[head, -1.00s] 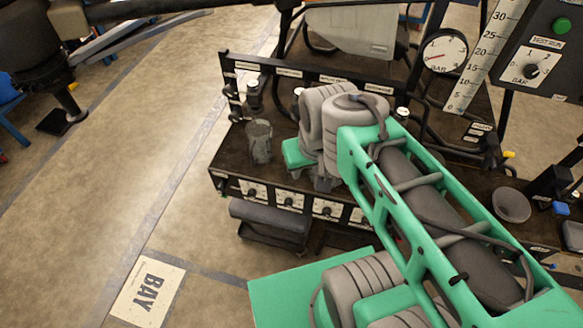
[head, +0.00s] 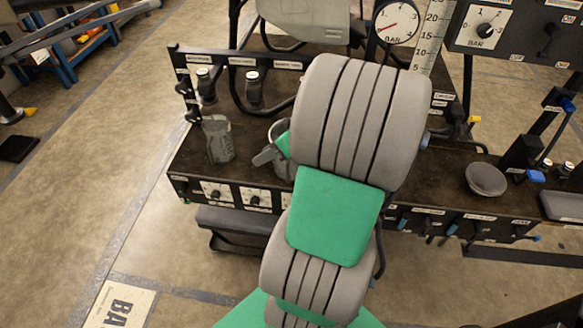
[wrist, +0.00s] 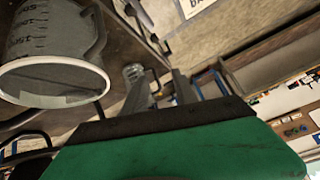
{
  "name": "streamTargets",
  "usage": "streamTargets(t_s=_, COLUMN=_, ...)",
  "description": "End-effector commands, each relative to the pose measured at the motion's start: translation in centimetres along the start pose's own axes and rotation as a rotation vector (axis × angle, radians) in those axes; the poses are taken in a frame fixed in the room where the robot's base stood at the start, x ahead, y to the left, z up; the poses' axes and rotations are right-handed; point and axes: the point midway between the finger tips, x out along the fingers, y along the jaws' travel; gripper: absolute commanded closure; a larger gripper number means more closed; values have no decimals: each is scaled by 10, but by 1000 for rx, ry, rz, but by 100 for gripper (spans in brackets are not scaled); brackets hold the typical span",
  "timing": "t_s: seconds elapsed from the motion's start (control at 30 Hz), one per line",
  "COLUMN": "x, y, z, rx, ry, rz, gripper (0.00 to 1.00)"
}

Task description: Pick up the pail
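A pale, see-through vessel with graduation marks and a side handle (wrist: 55,72) is large at the upper left of the wrist view. It seems to be the vessel whose rim (head: 279,128) shows in the head view, mostly hidden behind my arm. A grey, see-through jug-like vessel (head: 219,142) stands upright on the bench to its left. I cannot tell for sure which is the pail. My gripper (wrist: 164,88) shows two grey fingers apart, with nothing seen between them. In the head view, my gripper (head: 265,157) is partly hidden, just in front of the rimmed vessel.
The dark bench (head: 190,160) has a raised back rail with bottle-like fittings (head: 253,88) and a front panel of dials (head: 255,198). A grey bowl (head: 486,179) sits at the right. Hoses and a gauge (head: 397,22) stand behind.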

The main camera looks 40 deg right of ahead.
Motion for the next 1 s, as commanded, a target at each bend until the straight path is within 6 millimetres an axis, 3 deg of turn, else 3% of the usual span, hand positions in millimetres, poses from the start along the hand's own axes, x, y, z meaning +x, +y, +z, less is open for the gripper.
streamTargets(t_s=0.03, x=-3, y=30, z=29, rx=5, ry=96, rz=20, gripper=66)
streamTargets(t_s=0.13, x=-31, y=62, z=55, rx=-43, ry=273, rz=77, gripper=66)
streamTargets(t_s=0.3, x=-68, y=85, z=80, rx=-103, ry=434, rz=168, gripper=66)
streamTargets(t_s=0.37, x=-69, y=86, z=79, rx=-112, ry=452, rz=177, gripper=66)
streamTargets(t_s=0.6, x=-28, y=91, z=57, rx=-116, ry=453, rz=173, gripper=66)
streamTargets(t_s=1.0, x=26, y=96, z=30, rx=-115, ry=451, rz=174, gripper=66)
